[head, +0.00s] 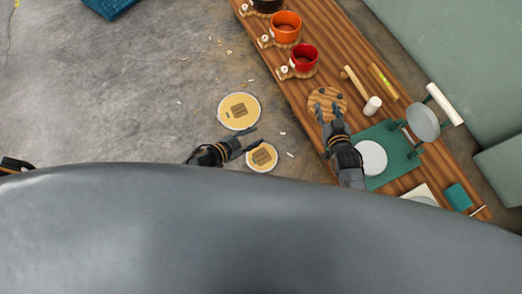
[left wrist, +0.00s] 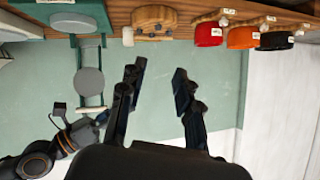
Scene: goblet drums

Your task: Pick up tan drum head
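Two tan discs with pale rims and brown square patches lie on the floor in the head view: a larger one (head: 232,106) and a smaller one (head: 263,158). I cannot tell which is the tan drum head. My left gripper (head: 256,138) is open and empty, its fingers between the two discs in the picture. It also shows open in the left wrist view (left wrist: 158,72), where neither disc is seen. My right gripper (head: 328,112) has its fingers apart at a round wooden piece (head: 326,97) on the bench; I cannot tell if they touch it.
The wooden bench (head: 305,88) runs diagonally, with red (head: 304,57) and orange (head: 286,27) cups, a mallet (head: 371,106), and a white disc (head: 371,158) on a green mat (head: 378,134). Open concrete floor (head: 110,100) lies left. Small scraps litter the floor near the discs.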

